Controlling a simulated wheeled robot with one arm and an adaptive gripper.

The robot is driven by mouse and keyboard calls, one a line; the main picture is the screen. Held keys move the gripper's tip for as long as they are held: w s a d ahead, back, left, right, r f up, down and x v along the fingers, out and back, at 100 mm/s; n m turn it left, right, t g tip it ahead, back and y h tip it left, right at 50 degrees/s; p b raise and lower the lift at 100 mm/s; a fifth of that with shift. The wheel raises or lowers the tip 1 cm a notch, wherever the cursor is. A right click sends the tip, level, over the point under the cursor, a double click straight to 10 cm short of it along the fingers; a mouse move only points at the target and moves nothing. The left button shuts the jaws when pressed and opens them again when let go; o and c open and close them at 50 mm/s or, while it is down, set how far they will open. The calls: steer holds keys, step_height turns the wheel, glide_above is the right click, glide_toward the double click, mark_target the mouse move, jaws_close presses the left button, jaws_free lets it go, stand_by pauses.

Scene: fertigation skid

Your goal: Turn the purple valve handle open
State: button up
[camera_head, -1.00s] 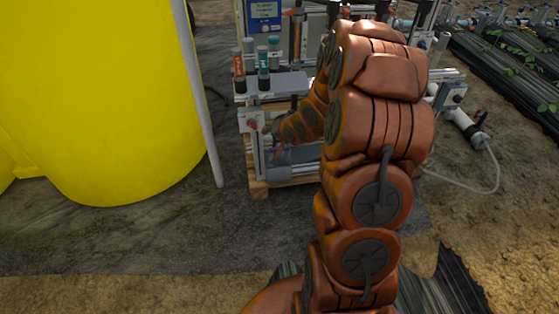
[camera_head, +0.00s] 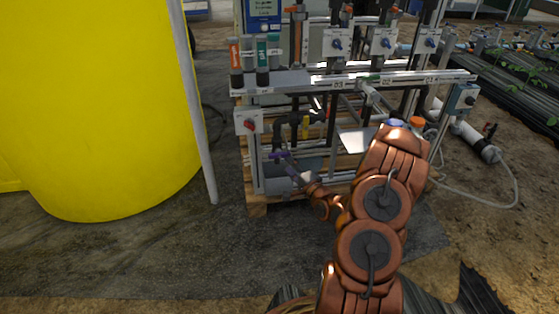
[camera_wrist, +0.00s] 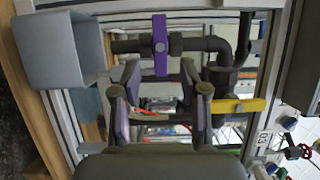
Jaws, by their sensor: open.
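The purple valve handle (camera_wrist: 161,45) is a flat bar across a dark pipe in the wrist view, upright in that picture. In the head view, a small purple patch by the skid's lower left (camera_head: 277,155) looks like this handle. My gripper (camera_wrist: 159,75) is open, with one finger on each side of the handle's line. The handle lies just beyond the fingertips, and nothing is between the fingers. I cannot tell whether a finger touches it. In the head view my gripper is small and partly blends with the skid.
A yellow handle (camera_wrist: 238,106) sits on the piping to the right. A grey open box (camera_wrist: 60,50) is at the upper left of the wrist view. Skid frame rails surround the pipe. A large yellow tank (camera_head: 95,110) stands left of the skid, with bare floor in front.

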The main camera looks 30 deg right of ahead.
mark_target(281, 157)
steer(key=w+b, duration=0.2)
steer(key=w, duration=0.4)
steer(key=shift+w+b, duration=0.45)
steer(key=shift+w, duration=0.35)
jaws_close()
